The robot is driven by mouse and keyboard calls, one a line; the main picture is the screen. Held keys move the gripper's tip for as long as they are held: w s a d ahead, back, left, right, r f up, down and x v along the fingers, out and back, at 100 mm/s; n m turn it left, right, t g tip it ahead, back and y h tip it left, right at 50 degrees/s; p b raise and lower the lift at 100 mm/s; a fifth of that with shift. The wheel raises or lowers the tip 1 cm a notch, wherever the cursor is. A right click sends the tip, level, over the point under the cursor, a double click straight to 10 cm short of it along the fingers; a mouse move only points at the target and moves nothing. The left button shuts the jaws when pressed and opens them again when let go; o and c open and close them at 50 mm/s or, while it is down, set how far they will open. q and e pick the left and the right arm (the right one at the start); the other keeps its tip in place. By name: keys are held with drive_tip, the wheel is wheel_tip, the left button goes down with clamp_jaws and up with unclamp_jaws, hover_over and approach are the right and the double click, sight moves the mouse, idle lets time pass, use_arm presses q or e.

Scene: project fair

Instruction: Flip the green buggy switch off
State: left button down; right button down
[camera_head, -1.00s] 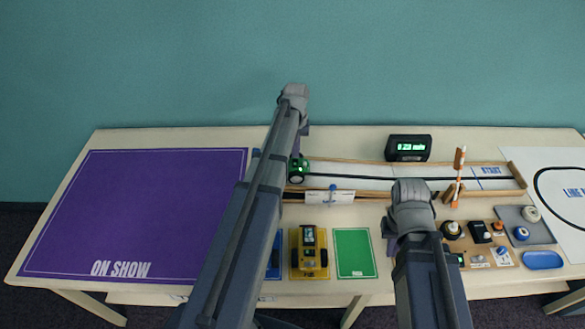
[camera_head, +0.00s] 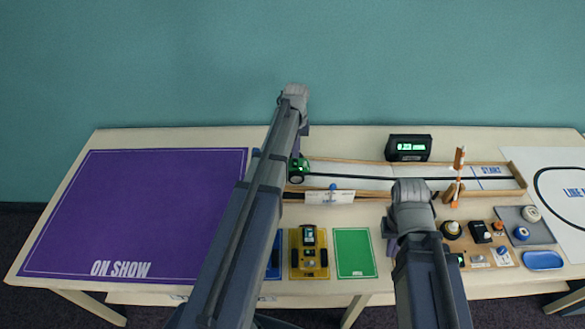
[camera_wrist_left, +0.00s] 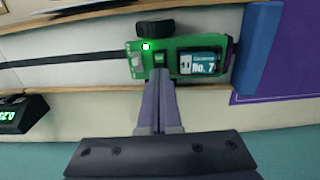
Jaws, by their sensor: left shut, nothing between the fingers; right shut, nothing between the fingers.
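The green buggy (camera_head: 298,169) stands at the left end of the track, partly behind my left arm in the head view. The left wrist view shows the buggy (camera_wrist_left: 187,59) from above, with a "No. 7" plate, a black wheel and a glowing green light (camera_wrist_left: 145,47). My left gripper (camera_wrist_left: 159,72) is shut and empty, its tips at the buggy's near edge beside the plate. I cannot tell whether they touch it. The switch cannot be made out clearly; the tips may hide it. My right gripper (camera_head: 392,244) is shut and empty over the front of the table, its tips mostly hidden.
A yellow buggy (camera_head: 309,252) and a green mat (camera_head: 355,253) lie at the front. A dark timer display (camera_head: 409,147) stands behind the track, and a striped barrier (camera_head: 459,172) at its right. Small parts sit on a board at right. The purple mat (camera_head: 140,210) is clear.

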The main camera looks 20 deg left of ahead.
sight(295, 160)
use_arm(q)
drive_tip(key=shift+f+b, duration=0.8)
drive_tip(key=shift+f, duration=0.1)
drive_tip(key=shift+r, duration=0.25)
wheel_tip(295, 160, up, 7)
drive_tip(key=p, duration=0.7)
drive_tip(key=shift+f, duration=0.1)
drive_tip(key=shift+f, duration=0.1)
idle(0.4)
drive_tip(key=s+d+m+y, duration=0.1)
drive_tip(key=s+d+m, duration=0.8)
drive_tip(key=s+d, duration=1.2)
drive_tip(key=d, duration=0.4)
drive_tip(key=shift+s+d, duration=0.15)
drive_tip(key=shift+s, duration=0.25)
